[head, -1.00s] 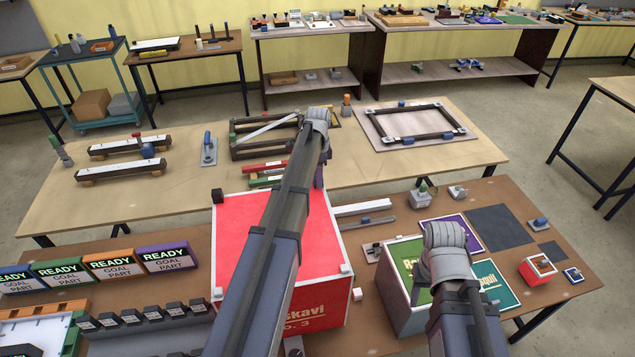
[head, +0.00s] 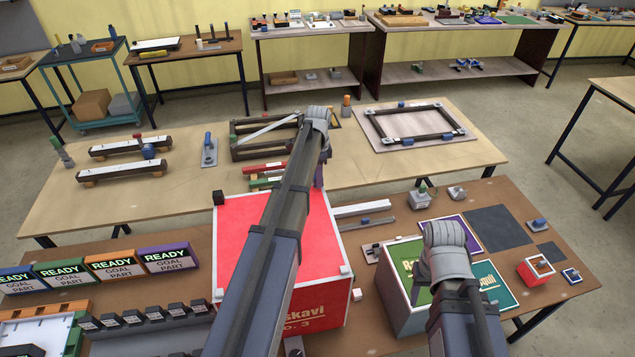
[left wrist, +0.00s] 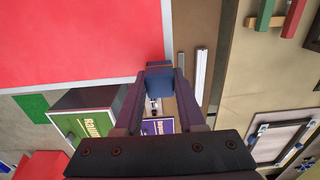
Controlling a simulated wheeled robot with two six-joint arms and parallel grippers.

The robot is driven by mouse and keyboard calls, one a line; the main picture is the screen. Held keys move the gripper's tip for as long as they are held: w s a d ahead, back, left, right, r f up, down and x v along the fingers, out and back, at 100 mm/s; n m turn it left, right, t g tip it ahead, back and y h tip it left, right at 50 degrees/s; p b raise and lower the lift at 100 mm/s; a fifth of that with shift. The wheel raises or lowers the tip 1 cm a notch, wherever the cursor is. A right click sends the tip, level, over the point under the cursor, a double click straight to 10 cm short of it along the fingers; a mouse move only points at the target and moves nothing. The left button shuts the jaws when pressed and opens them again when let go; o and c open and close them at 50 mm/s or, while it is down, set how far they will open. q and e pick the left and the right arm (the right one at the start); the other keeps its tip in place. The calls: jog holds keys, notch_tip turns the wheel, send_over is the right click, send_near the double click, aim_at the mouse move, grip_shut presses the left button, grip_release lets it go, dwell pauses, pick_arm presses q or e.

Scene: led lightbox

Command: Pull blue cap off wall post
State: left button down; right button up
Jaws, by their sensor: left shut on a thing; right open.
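A blue cap (left wrist: 159,80) sits between my left gripper's fingertips (left wrist: 159,88) in the left wrist view, with both fingers on its sides. It is right at the corner of the large red panel (left wrist: 70,40). I cannot tell whether it still touches the post or wall there. In the head view my left gripper (head: 320,176) points down at the far right corner of the red box (head: 250,225), and my arm hides the cap. My right arm is over the green box at the right, and its fingers are hidden.
A black knob (head: 218,197) and a white knob (head: 345,269) stand at other corners of the red box. The green box (head: 405,250) is to its right. White and grey bars (head: 362,208) lie behind on the bench. Several READY signs (head: 112,265) stand at the left.

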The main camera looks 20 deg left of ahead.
pick_arm(q)
jog(key=shift+r, duration=0.15)
jog(key=shift+r+p, duration=2.3)
jog(key=shift+p, duration=0.05)
notch_tip(320, 180, up, 4)
jog(key=p, duration=0.4)
